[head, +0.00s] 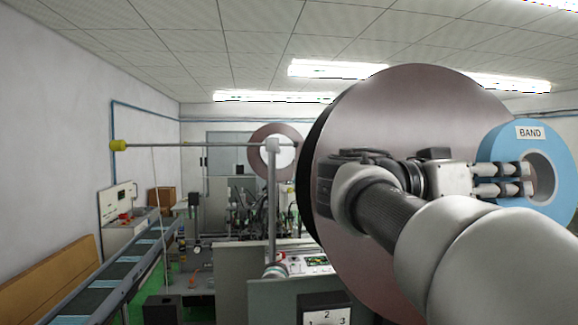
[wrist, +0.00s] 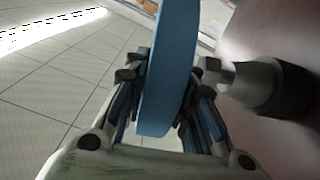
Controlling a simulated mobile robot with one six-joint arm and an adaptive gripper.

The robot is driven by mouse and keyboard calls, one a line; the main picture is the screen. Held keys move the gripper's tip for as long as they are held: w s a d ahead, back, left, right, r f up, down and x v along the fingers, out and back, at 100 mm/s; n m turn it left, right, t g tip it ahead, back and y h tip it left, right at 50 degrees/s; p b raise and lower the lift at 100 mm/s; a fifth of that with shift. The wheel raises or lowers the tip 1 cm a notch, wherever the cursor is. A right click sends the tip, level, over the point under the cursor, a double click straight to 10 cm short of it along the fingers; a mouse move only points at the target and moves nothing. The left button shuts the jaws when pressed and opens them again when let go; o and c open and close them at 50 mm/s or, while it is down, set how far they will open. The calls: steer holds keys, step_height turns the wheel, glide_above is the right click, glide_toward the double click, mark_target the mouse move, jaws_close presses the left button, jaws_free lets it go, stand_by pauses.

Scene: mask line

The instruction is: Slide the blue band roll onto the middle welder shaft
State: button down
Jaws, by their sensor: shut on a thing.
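The blue band roll (head: 556,135) is a thick ring with a white BAND label, at the right of the head view. My gripper (head: 525,179) is shut on the roll, its fingers reaching across the ring near the centre hole. In the wrist view the roll (wrist: 165,75) stands edge-on between the two fingers. A horizontal rod (head: 190,144) with a yellow end cap is at the left of the head view. I cannot tell which shaft is the middle welder shaft; it may be hidden behind the arm or the large disc.
A large brownish disc (head: 400,105) fills the centre right, behind my arm. A grey metal stub (wrist: 245,80) sticks out beside the roll in the wrist view. A smaller disc (head: 258,139), a conveyor (head: 110,275) and a panel numbered 1 to 3 (head: 325,310) stand left of the arm.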

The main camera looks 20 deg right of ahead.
steer(key=w+f+p, duration=0.2)
steer(key=w+p, duration=0.2)
steer(key=w, duration=0.7)
steer(key=shift+w+d+f+p, duration=0.3)
stand_by(0.6)
steer(key=shift+w, duration=0.15)
steer(key=c, duration=1.7)
jaws_free()
steer(key=o, duration=0.5)
steer(key=shift+w+d+f, duration=0.2)
steer(key=shift+w+d, duration=0.1)
steer(key=shift+d, duration=0.15)
steer(key=shift+c, duration=0.2)
steer(key=shift+a, duration=0.2)
